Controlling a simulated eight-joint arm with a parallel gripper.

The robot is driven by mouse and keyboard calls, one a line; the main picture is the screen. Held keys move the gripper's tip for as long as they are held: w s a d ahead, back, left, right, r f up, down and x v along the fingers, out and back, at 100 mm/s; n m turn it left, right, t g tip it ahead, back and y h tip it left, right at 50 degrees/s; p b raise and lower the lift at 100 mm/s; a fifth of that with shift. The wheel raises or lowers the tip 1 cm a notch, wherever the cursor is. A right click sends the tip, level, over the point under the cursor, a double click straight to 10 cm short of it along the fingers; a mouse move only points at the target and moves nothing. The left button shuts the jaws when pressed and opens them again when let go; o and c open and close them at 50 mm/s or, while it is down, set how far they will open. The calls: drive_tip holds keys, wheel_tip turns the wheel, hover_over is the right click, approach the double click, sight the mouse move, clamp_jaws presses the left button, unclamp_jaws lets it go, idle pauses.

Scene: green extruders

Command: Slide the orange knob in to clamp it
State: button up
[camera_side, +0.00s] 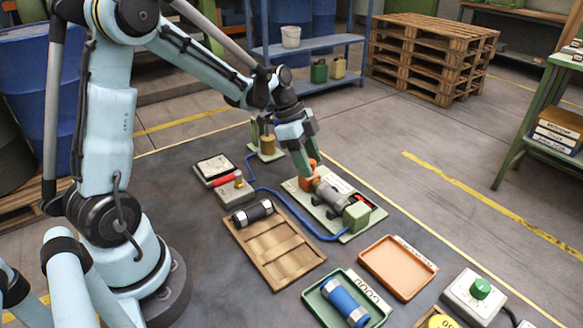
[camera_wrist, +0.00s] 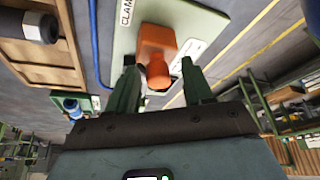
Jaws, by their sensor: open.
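The orange knob (camera_wrist: 157,73) shows in the wrist view in front of an orange block (camera_wrist: 156,42) on a pale green plate (camera_wrist: 122,42). My gripper (camera_wrist: 158,66) is open, with one green finger on each side of the knob; I cannot tell whether either finger touches it. A grey-and-dark cylinder (camera_side: 328,192) lies in the fixture, between the orange parts and a green block (camera_side: 356,216).
A blue hose (camera_side: 292,206) runs past the plate. A wooden tray (camera_side: 272,246) with a dark-ended cylinder (camera_side: 253,213), an orange tray (camera_side: 397,268) and a green tray (camera_side: 318,306) with a blue cylinder (camera_side: 345,302) stand nearby. A green-knobbed box (camera_side: 474,297) is at lower right.

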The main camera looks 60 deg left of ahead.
drive_tip(key=shift+r, duration=3.55)
drive_tip(key=shift+s+d, duration=0.1)
drive_tip(key=s+d+n+t+y, duration=0.4)
drive_tip(key=s+d+n, duration=0.2)
drive_tip(key=s+n, duration=0.5)
drive_tip(key=shift+s+d+r+n+t, duration=0.35)
drive_tip(key=shift+s+r+n+t, duration=0.05)
drive_tip(key=shift+r+n, duration=0.1)
